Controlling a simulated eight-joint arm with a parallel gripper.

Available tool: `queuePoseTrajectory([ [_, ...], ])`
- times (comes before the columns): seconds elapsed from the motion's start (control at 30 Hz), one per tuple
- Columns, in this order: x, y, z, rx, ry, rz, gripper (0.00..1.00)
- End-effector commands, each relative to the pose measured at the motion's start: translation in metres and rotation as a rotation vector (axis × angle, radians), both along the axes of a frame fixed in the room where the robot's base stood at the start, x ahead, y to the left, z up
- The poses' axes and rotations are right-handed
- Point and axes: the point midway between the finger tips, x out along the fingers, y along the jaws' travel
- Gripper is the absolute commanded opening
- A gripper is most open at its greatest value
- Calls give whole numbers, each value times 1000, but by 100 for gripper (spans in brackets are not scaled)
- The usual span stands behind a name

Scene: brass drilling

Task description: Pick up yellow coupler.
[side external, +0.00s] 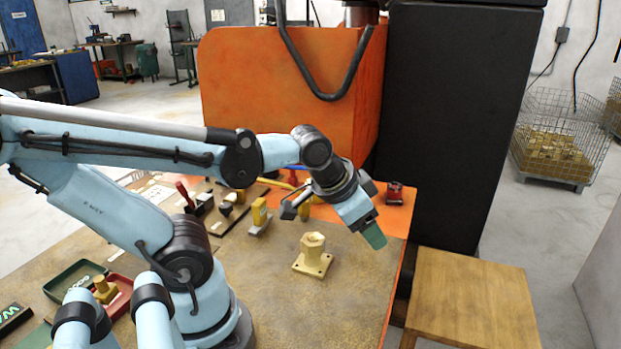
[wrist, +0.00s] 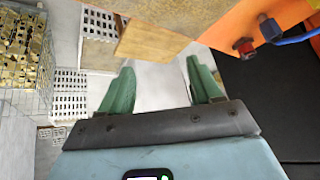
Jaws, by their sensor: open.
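A yellow, brass-looking coupler (side external: 313,256) with a hexagonal top and a square flanged base stands upright on the worktable in the side external view. It is out of sight in the wrist view. My gripper (side external: 374,236) is above and to the right of it in the picture, near the table's right edge, and apart from it. In the wrist view my gripper (wrist: 161,82) shows two green fingers spread wide with nothing between them.
A wooden stool (side external: 470,296) stands right of the worktable (side external: 250,280). Yellow-and-grey pieces (side external: 260,214) sit behind the coupler. A red tray (side external: 121,300) holds another brass part (side external: 105,289). An orange machine (side external: 290,95) and black cabinet (side external: 450,120) rise behind. A small red object (side external: 394,193) sits nearby.

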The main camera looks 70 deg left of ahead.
Motion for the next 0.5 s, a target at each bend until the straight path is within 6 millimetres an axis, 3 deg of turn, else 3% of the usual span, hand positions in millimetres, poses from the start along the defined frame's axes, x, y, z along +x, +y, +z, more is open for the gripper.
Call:
queuePoseTrajectory([
  [0.5,32,95,-26,688,556,-421,64],
])
